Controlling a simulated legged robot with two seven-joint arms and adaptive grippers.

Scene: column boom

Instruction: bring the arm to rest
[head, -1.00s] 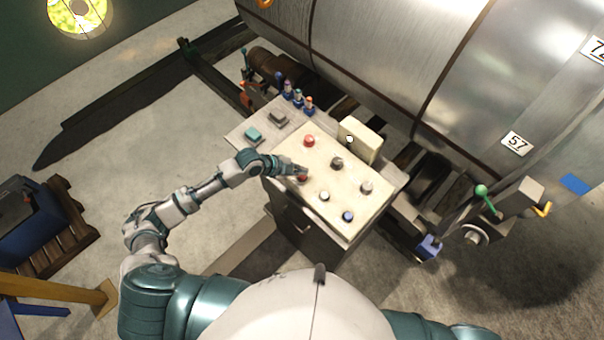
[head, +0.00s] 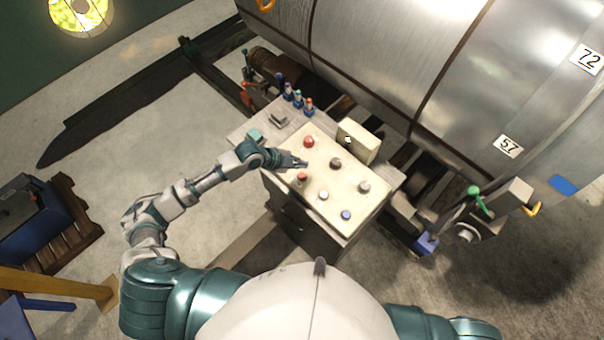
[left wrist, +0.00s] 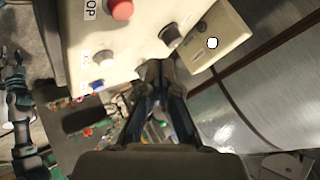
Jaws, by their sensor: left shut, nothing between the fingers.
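My left gripper (head: 302,163) is shut and empty. In the head view it hangs over the left part of a cream control panel (head: 324,214), close to a red button (head: 302,177) and left of a dark knob (head: 336,163). I cannot tell its exact height above the panel. In the left wrist view the closed fingertips (left wrist: 158,70) overlap the panel's edge, near a dark knob (left wrist: 171,36) and a large red button (left wrist: 120,8). My left arm is stretched out from the lower left. My right gripper is out of view.
A large metal drum (head: 400,60) lies behind the panel. A blue case on a pallet (head: 75,235) is at the left. Floor left of the panel is clear.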

